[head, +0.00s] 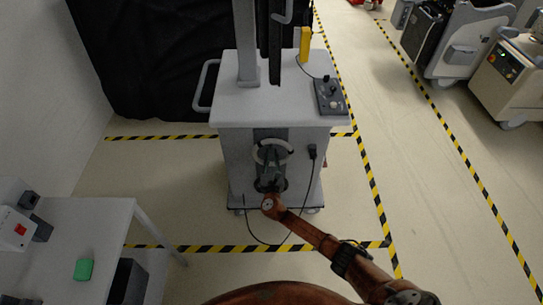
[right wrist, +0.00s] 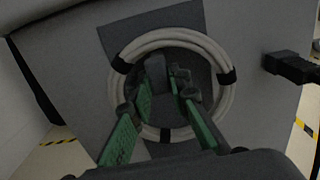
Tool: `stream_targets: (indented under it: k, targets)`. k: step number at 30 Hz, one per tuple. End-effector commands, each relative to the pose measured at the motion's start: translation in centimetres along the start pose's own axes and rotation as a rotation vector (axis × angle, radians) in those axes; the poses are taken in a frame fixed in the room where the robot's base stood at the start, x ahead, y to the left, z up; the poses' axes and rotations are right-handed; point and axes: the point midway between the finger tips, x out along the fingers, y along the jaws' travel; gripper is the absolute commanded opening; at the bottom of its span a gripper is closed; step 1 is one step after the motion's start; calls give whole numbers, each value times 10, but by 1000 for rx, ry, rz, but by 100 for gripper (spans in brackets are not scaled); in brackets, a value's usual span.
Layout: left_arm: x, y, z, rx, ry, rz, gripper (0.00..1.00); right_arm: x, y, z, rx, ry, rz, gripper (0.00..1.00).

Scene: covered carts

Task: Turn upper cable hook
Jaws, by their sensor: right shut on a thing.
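The upper cable hook (right wrist: 156,70) is a small dark grey piece inside a coiled pale cable (right wrist: 222,108) with black bands, on the front of a grey cart. My right gripper (right wrist: 166,92) reaches into the coil, its green-padded fingers on either side of the hook and shut on it. Its fingertips partly hide the hook. In the head view, my right gripper (head: 270,168) is at the lower part of the coil (head: 286,146), and the hook is too small to make out. My left gripper is not in view.
The grey cart (head: 233,162) has a black plug (head: 312,152) right of the coil, with a cable hanging to the floor. A white table (head: 80,225) with a green block (head: 84,269) stands at the left. Other machines (head: 466,45) stand at the far right. The floor between is clear.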

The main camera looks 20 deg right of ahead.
Motion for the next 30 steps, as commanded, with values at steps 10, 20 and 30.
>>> stream_targets:
  k: [10,20,30]
  targets:
    - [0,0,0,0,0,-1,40,-1,0,-2,-2,2,1,29]
    - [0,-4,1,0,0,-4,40,0,0,-1,0,1,0,35]
    - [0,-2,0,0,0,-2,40,-43,0,-2,3,4,1,35]
